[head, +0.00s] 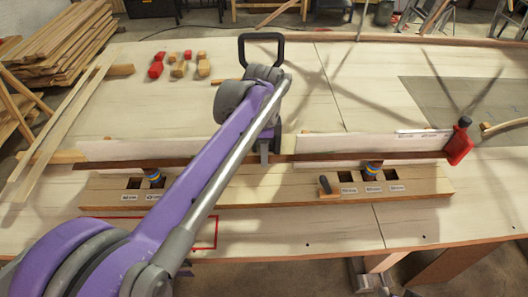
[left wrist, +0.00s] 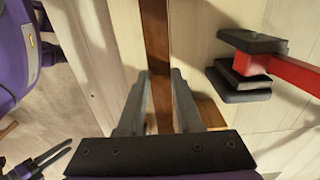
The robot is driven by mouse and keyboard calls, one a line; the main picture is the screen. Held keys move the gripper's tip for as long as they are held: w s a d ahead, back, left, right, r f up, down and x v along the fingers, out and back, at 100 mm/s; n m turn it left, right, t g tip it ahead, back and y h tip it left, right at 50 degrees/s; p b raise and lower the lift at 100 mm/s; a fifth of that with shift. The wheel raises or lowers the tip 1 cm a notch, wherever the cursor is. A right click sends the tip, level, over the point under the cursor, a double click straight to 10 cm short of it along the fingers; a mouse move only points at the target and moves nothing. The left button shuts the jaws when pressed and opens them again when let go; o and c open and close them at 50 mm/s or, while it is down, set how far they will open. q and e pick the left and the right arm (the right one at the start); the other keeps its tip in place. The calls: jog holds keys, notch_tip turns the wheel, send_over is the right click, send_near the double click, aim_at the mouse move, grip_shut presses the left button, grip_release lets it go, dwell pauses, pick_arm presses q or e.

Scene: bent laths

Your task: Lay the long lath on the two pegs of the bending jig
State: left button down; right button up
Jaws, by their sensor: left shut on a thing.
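The long lath (head: 330,156) is a thin dark brown strip lying left to right in front of a pale board. My left gripper (head: 265,150) is shut on it near its middle; the arm hides part of it. In the left wrist view the lath (left wrist: 157,60) runs between the fingers (left wrist: 158,105). The jig (head: 290,190) is a wooden base with square holes and two banded pegs, one left (head: 153,176) and one right (head: 373,169). The lath passes over or just behind both peg tops; contact is unclear. My right gripper (left wrist: 45,160) appears open and empty, low in front of the bench.
A red clamp (head: 460,143) stands at the right end of the pale board (head: 380,145). A red bar with black pads (left wrist: 255,65) is beside the lath in the left wrist view. Red and wooden blocks (head: 178,66) lie farther back. The bench's back middle is clear.

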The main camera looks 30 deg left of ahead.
pick_arm(q)
jog(key=shift+f, duration=0.55)
pick_arm(e)
jog(key=shift+s+f, duration=0.15)
jog(key=shift+f, duration=0.2)
pick_arm(q)
jog(key=c, duration=0.5)
grip_release()
jog(key=shift+o, duration=0.2)
jog(key=shift+o, duration=0.7)
jog(key=shift+r+p, duration=1.45)
jog(key=shift+r, duration=1.6)
pick_arm(e)
jog(key=shift+w+r, duration=0.3)
jog(key=shift+r, duration=0.5)
jog(key=shift+w+r, duration=0.3)
jog(key=shift+r, duration=0.45)
jog(key=shift+w+r, duration=0.3)
jog(key=shift+r, duration=0.5)
